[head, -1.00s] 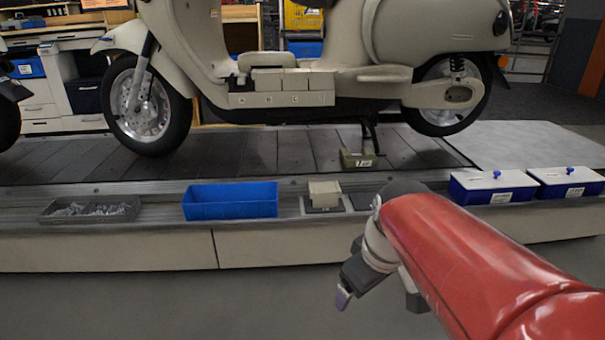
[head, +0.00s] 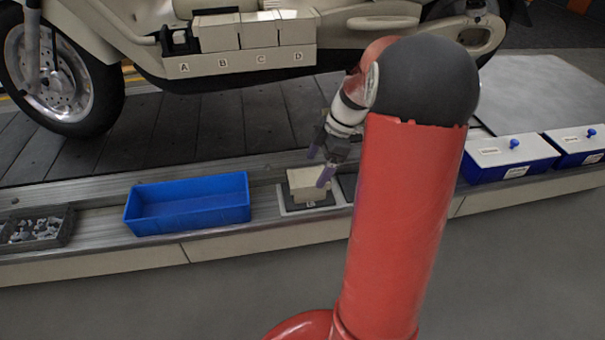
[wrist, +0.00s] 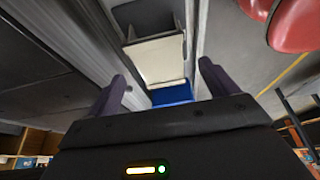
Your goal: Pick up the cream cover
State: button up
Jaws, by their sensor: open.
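The cream cover (head: 308,184) is a small, boxy piece resting on a dark pad (head: 291,210) on the ledge at the front of the conveyor. It also shows in the wrist view (wrist: 158,61), ahead of and between my fingers. My gripper (head: 319,165) is open just above the cover, pointing down, with one purple fingertip in front of the cover's right part. In the wrist view, my two fingers (wrist: 162,88) stand apart with nothing held between them. I cannot tell whether either finger touches the cover.
An empty blue bin (head: 187,225) stands left of the cover, with a grey tray of small metal parts (head: 66,226) further left. Two white-lidded blue boxes (head: 510,150) stand to the right. The cream scooter (head: 360,22) is behind, with compartments A to D; A (head: 180,40) looks uncovered.

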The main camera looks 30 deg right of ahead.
aim_at(312, 176)
jog(key=x, duration=0.6)
jog(key=shift+d+f+b, duration=0.1)
jog(key=shift+f+b, duration=0.1)
jog(key=shift+b, duration=0.2)
jog(key=shift+c, duration=0.3)
jog(key=c, duration=1)
jog(key=shift+r, duration=0.15)
